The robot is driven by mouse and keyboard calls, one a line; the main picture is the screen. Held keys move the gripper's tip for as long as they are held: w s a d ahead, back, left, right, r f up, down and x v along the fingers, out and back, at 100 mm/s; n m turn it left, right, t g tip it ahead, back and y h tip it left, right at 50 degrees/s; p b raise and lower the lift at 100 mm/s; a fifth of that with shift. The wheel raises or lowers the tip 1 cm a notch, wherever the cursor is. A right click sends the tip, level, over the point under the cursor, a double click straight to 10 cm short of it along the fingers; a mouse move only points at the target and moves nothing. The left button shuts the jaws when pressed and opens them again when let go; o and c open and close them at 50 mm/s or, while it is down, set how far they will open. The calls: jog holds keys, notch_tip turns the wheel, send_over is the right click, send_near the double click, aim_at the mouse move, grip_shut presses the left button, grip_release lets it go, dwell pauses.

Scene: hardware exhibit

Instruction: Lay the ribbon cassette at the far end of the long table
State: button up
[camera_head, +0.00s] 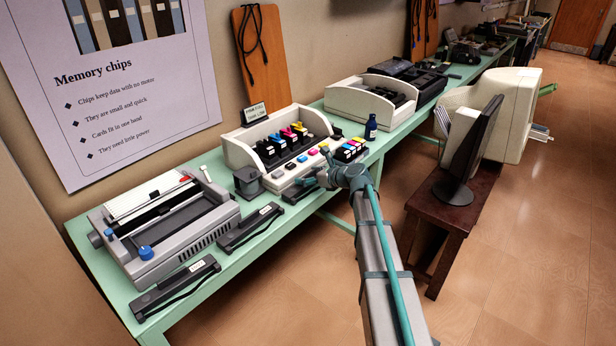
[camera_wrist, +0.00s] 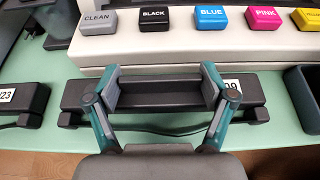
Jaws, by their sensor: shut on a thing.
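A dark ribbon cassette (camera_wrist: 160,98), with a white label ending in 09, lies between the two fingers of my gripper (camera_wrist: 161,82) in the wrist view. In the head view this cassette (camera_head: 298,191) is partly hidden by my gripper (camera_head: 324,174), at the front edge of the long green table (camera_head: 281,215). A second cassette (camera_wrist: 22,103), labelled 23, lies to the left; it also shows in the head view (camera_head: 250,229). A third cassette (camera_head: 175,288) lies nearer the table's near end. The far end of the table is cluttered and small in view.
A white printer (camera_head: 235,152) with coloured buttons stands just behind the held cassette. A dark bin (camera_wrist: 303,92) is close on the right. A grey typewriter-like machine (camera_head: 200,232) stands left. A brown side table (camera_head: 461,212) with a monitor (camera_head: 476,150) stands right of my arm.

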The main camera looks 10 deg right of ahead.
jog(key=o, duration=1.1)
jog(key=shift+f, duration=0.1)
jog(key=shift+c, duration=0.2)
